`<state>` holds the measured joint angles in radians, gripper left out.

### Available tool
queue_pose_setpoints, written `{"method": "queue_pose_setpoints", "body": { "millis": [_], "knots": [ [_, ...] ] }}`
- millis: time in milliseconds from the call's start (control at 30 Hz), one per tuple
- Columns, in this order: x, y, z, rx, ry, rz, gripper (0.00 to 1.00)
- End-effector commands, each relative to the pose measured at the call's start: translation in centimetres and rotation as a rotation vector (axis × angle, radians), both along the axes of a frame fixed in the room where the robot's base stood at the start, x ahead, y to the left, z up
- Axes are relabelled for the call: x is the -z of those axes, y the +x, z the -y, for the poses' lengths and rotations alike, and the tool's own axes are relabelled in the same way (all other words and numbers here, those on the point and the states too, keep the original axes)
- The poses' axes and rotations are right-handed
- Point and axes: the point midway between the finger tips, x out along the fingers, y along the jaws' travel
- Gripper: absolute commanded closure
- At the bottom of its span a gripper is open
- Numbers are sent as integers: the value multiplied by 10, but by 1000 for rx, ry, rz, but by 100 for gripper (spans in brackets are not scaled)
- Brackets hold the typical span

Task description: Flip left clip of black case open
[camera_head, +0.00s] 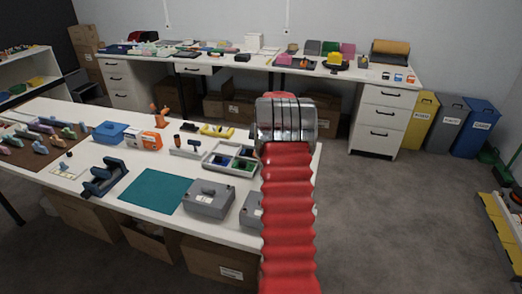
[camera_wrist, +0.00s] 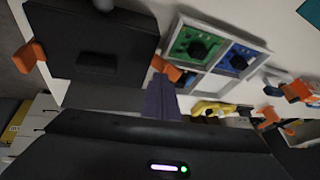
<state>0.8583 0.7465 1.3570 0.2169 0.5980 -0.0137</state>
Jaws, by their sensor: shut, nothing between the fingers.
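The black case (camera_wrist: 90,45) lies on the white table in the upper left of the wrist view. One orange clip (camera_wrist: 28,57) is at its picture-left side and another orange clip (camera_wrist: 166,67) at its picture-right side. My gripper (camera_wrist: 160,82) shows as narrow purple fingers, shut and empty, with the tips right by the picture-right clip. I cannot tell whether they touch it. The wrist view is turned round against the head view, where the case and my gripper are hidden behind my red arm.
A white divided tray (camera_wrist: 215,70) with green and blue compartments is close beside the case; it also shows in the head view (camera_head: 207,160). A yellow object (camera_wrist: 208,108) lies past it. Grey cases (camera_head: 208,199) and a teal mat (camera_head: 156,190) are nearer the front edge.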

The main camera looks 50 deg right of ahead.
Motion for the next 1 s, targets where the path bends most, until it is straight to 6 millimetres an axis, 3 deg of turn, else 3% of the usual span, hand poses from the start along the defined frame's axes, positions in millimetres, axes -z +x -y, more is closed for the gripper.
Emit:
{"method": "queue_pose_setpoints", "body": {
  "millis": [633, 767, 1000],
  "knots": [
    [1, -6, 2, 2, 1, 0, 100],
    [-8, -5, -3, 0, 0, 0, 100],
    [-39, -1, -20, -1, -2, 2, 100]
  ]
}}
